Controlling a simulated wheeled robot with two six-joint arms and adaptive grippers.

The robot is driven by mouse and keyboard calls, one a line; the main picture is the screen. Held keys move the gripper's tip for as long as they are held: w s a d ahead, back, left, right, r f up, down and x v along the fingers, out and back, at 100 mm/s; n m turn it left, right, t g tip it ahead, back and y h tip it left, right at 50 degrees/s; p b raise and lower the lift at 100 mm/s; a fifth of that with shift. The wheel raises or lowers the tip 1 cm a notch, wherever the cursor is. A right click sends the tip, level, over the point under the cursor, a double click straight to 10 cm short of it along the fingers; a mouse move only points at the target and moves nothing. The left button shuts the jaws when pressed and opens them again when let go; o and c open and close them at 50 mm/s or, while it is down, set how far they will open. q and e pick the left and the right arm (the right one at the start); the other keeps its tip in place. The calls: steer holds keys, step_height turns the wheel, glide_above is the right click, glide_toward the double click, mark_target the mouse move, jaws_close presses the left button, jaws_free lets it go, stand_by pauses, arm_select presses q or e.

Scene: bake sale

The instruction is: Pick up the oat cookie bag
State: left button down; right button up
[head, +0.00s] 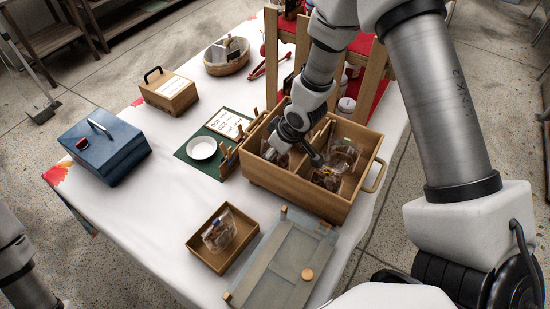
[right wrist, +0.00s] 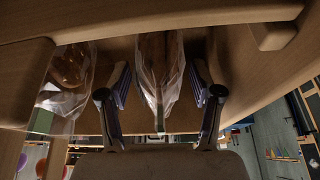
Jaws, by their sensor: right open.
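My right gripper (head: 296,148) reaches down into the wooden divided crate (head: 290,189). In the right wrist view the right gripper (right wrist: 158,82) is open, one finger on each side of a clear bag (right wrist: 157,60) with brownish contents. I cannot read a label, so I cannot tell if it is the oat cookie bag. Another clear bag (right wrist: 66,75) with a round brown item is to the left, beyond a divider. In the head view, clear bags (head: 343,156) sit in the crate's right part; the gripper hides much of the left part. My left gripper is out of view.
A small wooden tray (head: 205,255) with a clear bag (head: 218,232) stands in front. A grey-green wooden lid or board (head: 280,265) lies beside it. A blue box (head: 104,147), wooden box (head: 170,93), basket (head: 227,57) and white plate (head: 201,148) are on the table. A wooden rack (head: 300,50) stands behind the crate.

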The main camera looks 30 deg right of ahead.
steer(key=shift+w+f, duration=0.1)
steer(key=shift+f, duration=0.05)
steer(key=c, duration=0.9)
